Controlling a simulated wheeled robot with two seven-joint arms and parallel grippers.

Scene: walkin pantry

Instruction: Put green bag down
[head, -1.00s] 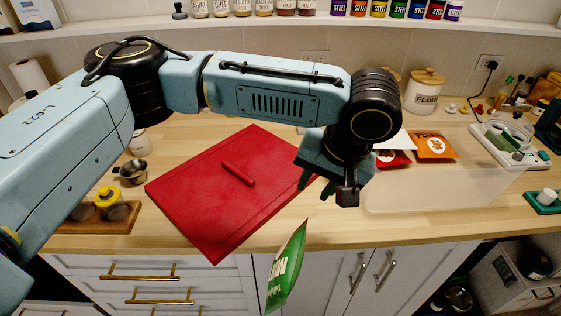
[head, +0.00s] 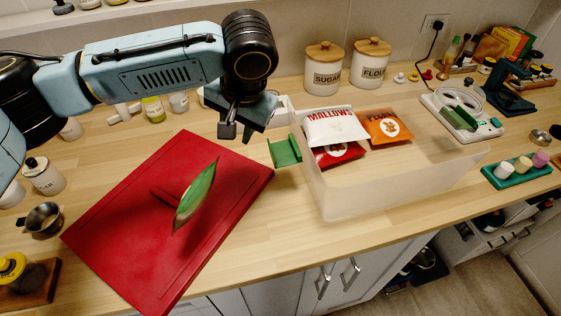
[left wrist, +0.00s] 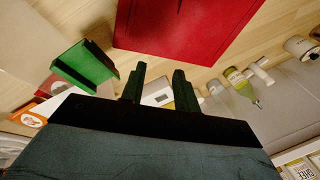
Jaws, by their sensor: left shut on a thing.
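The green bag (head: 196,196) shows nearly edge-on and tilted in the head view, over the red board (head: 120,240). It seems to be in the air; its height over the board is hard to judge. In the left wrist view, my left gripper's fingers (left wrist: 157,85) show, but I cannot make out the bag; the red board (left wrist: 185,25) is at the top. My right gripper is out of view.
A translucent bin (head: 400,185) with a mallows bag (head: 335,127), an orange bag (head: 385,127) and a red bag stands right of the board. A green tray-like piece (head: 285,151) sits at its left side. Bare counter lies in front of the bin.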

